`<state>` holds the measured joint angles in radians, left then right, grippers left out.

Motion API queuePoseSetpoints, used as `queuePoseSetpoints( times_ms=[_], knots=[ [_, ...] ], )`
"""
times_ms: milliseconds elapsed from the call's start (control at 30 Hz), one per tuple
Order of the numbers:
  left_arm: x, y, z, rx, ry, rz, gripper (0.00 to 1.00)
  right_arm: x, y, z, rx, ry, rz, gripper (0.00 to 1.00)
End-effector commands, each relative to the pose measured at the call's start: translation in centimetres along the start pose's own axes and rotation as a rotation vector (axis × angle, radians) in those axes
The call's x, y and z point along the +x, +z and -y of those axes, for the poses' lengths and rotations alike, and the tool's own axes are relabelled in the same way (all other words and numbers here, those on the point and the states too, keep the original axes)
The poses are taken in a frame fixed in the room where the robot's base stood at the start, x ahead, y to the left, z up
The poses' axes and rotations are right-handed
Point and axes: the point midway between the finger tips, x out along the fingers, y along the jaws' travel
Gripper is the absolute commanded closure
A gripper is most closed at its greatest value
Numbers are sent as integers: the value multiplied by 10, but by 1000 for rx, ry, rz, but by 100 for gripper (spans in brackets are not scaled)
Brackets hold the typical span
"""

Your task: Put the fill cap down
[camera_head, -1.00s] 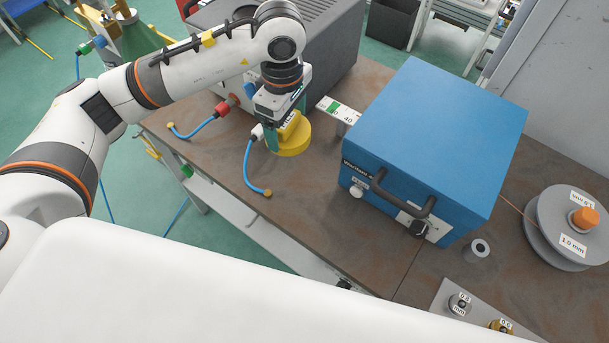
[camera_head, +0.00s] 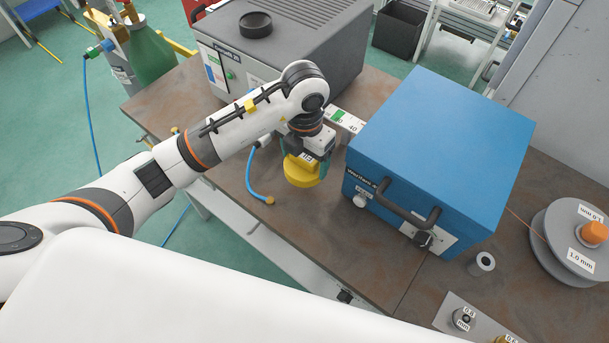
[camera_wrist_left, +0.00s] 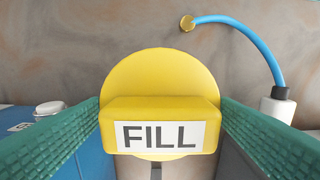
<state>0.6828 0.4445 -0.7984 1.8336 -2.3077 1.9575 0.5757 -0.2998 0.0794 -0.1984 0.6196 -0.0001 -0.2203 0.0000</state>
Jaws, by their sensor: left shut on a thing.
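The fill cap (camera_head: 302,173) is a yellow disc with a raised grip bar. In the left wrist view the cap (camera_wrist_left: 160,75) faces me, and its white label reads FILL. My left gripper (camera_head: 304,158) is shut on the bar, with one green finger on each side of it. The gripper points down over the brown bench (camera_head: 240,215), left of the blue box. I cannot tell whether the cap touches the bench or hangs just above it. My right gripper is not in view.
The blue box (camera_head: 450,125) with a dark handle stands close to the right of the cap. A grey machine (camera_head: 300,50) with a black round port (camera_head: 255,25) on top is behind my arm. A blue hose (camera_head: 250,180) lies left of the cap. Bare bench lies in front.

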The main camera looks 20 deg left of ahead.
Motion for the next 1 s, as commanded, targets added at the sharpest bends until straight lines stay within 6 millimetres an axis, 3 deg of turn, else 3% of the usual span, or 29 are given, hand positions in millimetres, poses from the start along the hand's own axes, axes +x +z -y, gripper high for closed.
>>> queuePoseSetpoints(
  times_ms=[500,867,900,1000],
  knots=[
    [60,0,0,3,0,1,57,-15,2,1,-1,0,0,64],
    [68,0,1,5,-2,-3,57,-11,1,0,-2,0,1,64],
    [68,0,0,5,-2,-2,17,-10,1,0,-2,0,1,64],
    [67,0,0,5,-2,-2,1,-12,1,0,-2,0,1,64]
  ],
)
